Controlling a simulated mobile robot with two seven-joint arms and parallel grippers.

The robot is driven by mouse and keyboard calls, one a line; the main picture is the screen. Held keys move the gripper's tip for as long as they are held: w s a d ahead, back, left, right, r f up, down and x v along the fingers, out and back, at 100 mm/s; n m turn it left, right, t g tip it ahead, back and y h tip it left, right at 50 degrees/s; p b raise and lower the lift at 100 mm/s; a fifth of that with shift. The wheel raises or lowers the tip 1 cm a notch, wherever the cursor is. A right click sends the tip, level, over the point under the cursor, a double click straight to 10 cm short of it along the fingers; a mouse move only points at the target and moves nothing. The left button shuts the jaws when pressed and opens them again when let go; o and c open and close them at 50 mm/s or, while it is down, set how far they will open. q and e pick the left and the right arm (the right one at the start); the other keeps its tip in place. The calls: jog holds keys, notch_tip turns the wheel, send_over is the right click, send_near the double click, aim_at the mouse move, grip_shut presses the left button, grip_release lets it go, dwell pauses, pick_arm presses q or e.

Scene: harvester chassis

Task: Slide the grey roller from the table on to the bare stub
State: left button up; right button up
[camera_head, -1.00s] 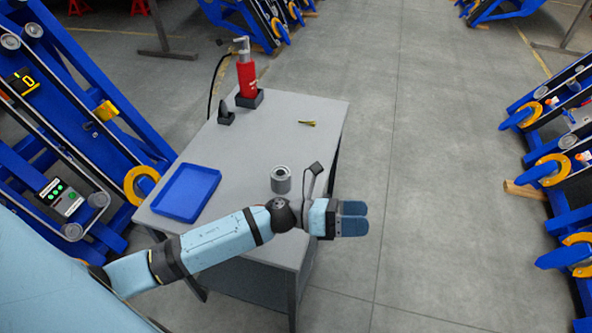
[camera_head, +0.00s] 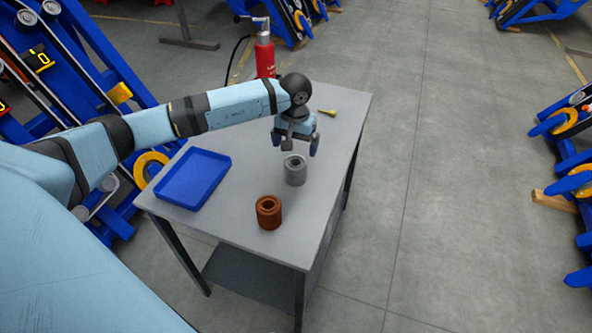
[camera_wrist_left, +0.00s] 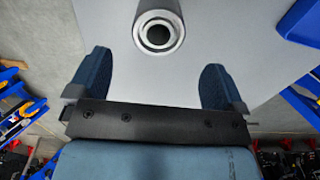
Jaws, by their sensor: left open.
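The grey roller (camera_head: 296,170) stands upright on the grey table (camera_head: 240,215), its bore facing up. It also shows at the top of the left wrist view (camera_wrist_left: 158,32), ahead of and between the finger lines. My left gripper (camera_head: 296,147) points down just above and behind the roller in the head view. In the left wrist view its two blue fingers (camera_wrist_left: 158,85) are spread wide with nothing between them. I cannot single out the bare stub among the blue machine frames. My right gripper is not in view.
A rusty brown roller (camera_head: 268,213) stands near the table's front edge. A blue tray (camera_head: 222,160) lies at the left. A red bottle (camera_head: 265,57) and a small brass-coloured piece (camera_head: 327,112) are at the back. Blue machine frames (camera_head: 95,65) stand left and right.

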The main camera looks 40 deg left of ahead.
aim_at(295, 167)
pick_arm(q)
jog(key=shift+s+d+f+p, duration=0.1)
jog(key=shift+f+p, duration=0.1)
jog(key=shift+f, duration=2)
jog(key=shift+s+f+p, duration=0.1)
jog(key=shift+f+p, duration=0.05)
jog(key=shift+f, duration=2.05)
jog(key=c, duration=1.2)
jog(key=shift+r, duration=0.1)
jog(key=shift+c, duration=0.8)
